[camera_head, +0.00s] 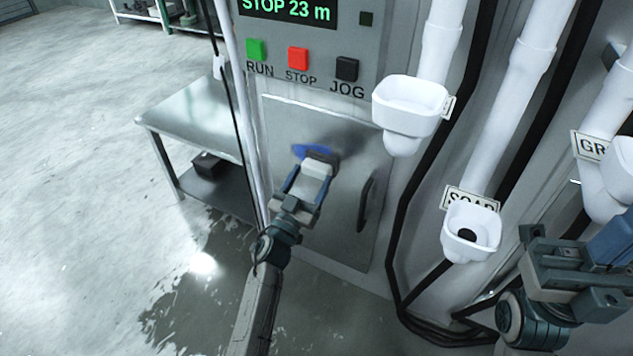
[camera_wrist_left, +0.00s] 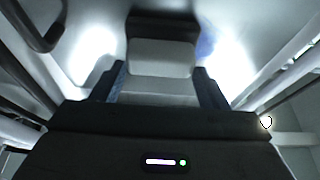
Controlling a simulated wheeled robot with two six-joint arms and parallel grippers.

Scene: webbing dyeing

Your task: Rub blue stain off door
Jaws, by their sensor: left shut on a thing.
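The grey metal door (camera_head: 348,200) is on the machine front, with a dark handle (camera_head: 367,203) at its right. A blue stain (camera_head: 300,151) shows on its upper part, partly hidden by my left gripper and what it holds. My left gripper (camera_head: 308,182) is shut on a pale block with a dark end (camera_head: 321,159), which is at the door over the stain's lower edge. In the left wrist view the block (camera_wrist_left: 160,58) points at the door, and the stain (camera_wrist_left: 206,47) shows beside it. I cannot tell whether they touch. My right gripper (camera_head: 570,270) is at the lower right.
A panel with RUN, STOP and JOG buttons (camera_head: 298,58) is above the door. White cups (camera_head: 410,100) on pipes, one labelled SOAP (camera_head: 470,232), are to the right. A metal table (camera_head: 195,112) stands left. Black hoses run beside the door. The floor is wet.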

